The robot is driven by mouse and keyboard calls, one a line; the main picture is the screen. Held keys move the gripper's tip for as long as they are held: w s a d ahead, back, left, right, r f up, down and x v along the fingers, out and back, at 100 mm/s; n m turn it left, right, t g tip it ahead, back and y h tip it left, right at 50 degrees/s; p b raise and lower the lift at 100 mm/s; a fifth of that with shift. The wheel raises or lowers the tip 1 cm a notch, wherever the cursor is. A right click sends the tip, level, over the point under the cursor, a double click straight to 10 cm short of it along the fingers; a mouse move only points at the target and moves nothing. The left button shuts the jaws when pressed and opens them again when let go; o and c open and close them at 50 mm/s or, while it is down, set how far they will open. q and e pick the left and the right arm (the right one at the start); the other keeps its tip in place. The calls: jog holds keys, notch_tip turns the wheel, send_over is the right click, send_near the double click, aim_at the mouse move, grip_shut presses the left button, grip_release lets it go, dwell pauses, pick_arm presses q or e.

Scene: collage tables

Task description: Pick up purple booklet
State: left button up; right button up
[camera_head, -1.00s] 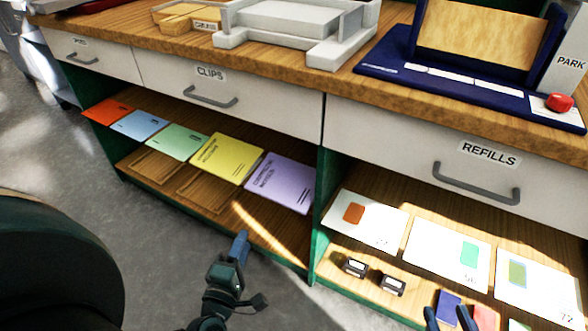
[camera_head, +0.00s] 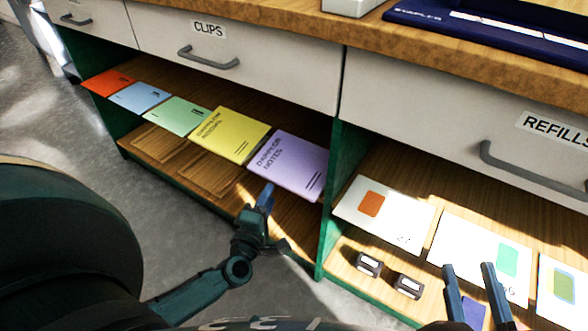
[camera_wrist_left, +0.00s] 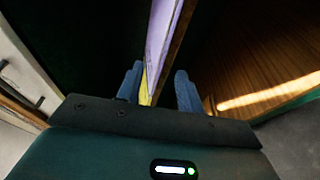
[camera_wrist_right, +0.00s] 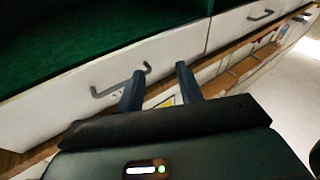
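The purple booklet (camera_head: 290,163) lies at the right end of a row of booklets on the upper shelf of the left cubby, below the CLIPS drawer. My left gripper (camera_head: 266,195) is just below the booklet's near edge in the head view. In the left wrist view, my left gripper (camera_wrist_left: 158,88) has its fingers apart, with the purple booklet's edge (camera_wrist_left: 162,35) and the wooden shelf edge seen between them. I cannot tell whether they touch. My right gripper (camera_head: 471,270) is open and empty in front of the right cubby; it also shows in the right wrist view (camera_wrist_right: 156,76).
A yellow booklet (camera_head: 229,135) lies left of the purple one, then green (camera_head: 178,116), blue (camera_head: 140,97) and orange (camera_head: 108,82). A green divider (camera_head: 341,190) stands to the right. White cards (camera_head: 385,213) and two small dark blocks (camera_head: 368,263) lie in the right cubby.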

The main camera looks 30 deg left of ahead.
aim_at(277, 182)
pick_arm(q)
jog(key=w, duration=0.1)
jog(key=w+b, duration=0.1)
jog(key=w, duration=0.1)
jog(key=w+a, duration=0.1)
jog(key=w, duration=0.1)
grip_shut()
dwell(0.4)
